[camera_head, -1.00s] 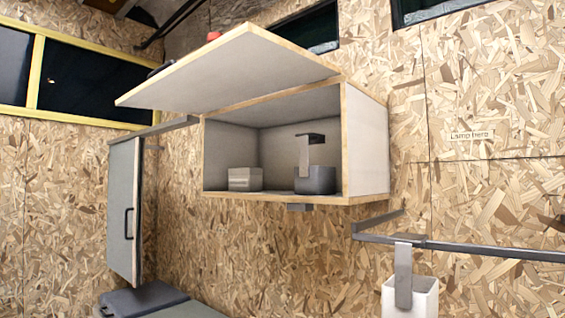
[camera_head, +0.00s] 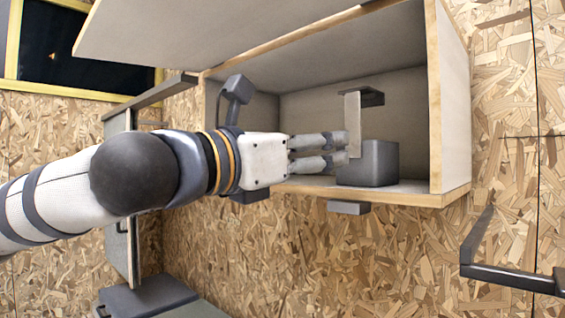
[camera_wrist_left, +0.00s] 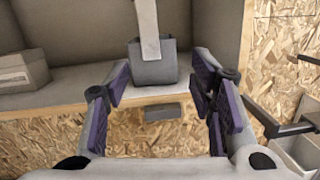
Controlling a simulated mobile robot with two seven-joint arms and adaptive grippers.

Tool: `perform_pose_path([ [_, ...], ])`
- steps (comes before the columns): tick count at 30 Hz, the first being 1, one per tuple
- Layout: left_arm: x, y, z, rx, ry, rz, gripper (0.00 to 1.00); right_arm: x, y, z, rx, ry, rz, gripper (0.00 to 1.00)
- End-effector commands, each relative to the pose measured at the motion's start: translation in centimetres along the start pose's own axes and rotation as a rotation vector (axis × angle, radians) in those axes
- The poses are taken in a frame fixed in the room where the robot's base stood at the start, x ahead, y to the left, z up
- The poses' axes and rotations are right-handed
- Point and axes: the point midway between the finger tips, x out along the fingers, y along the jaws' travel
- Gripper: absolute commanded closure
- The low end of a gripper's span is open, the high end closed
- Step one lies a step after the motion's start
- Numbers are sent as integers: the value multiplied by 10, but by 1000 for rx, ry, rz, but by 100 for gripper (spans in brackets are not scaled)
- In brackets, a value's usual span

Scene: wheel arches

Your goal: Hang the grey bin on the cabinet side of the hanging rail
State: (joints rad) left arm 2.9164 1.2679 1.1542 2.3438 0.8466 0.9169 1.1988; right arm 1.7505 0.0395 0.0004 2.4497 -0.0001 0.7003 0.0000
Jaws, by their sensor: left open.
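The dark grey bin (camera_head: 372,163) stands upright on the floor of the open wall cabinet (camera_head: 455,130), near its right wall. Its flat hook (camera_head: 353,122) rises above it. The bin also shows in the left wrist view (camera_wrist_left: 154,70), straight ahead, between the fingers in the picture. My left gripper (camera_head: 346,150) is open, its fingertips at the hook's lower part in the head view; I cannot tell whether they touch. The hanging rail (camera_head: 512,280) is on the wall at the lower right, its bracket end nearest the cabinet. My right gripper is not in view.
The raised cabinet door (camera_head: 200,35) hangs over the opening. A pale box (camera_wrist_left: 22,72) sits left of the bin in the wrist view, hidden by my arm in the head view. A white bin (camera_wrist_left: 296,152) hangs at the wrist view's lower right. A small block (camera_head: 348,208) is under the cabinet.

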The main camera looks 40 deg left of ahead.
Motion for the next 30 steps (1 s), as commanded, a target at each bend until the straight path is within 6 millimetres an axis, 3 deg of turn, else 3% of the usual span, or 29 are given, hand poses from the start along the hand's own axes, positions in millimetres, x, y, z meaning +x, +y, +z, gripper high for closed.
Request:
perform_pose_path([
  [1, -9, 6, 15, -44, -36, 9, 50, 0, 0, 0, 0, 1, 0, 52],
  [3, -17, 12, 27, -87, -63, 14, 50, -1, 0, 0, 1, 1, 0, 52],
  [8, -9, 13, 31, -103, -69, 15, 50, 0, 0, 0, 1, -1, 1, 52],
  [16, 35, 14, 29, -99, -62, 15, 50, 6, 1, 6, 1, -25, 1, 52],
  [20, 58, 14, 24, -100, -54, 16, 50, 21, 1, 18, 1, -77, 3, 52],
  [26, 88, 14, 27, -99, -57, 15, 50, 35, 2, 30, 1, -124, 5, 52],
  [30, 107, 15, 35, -97, -65, 16, 50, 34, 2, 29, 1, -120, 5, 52],
])
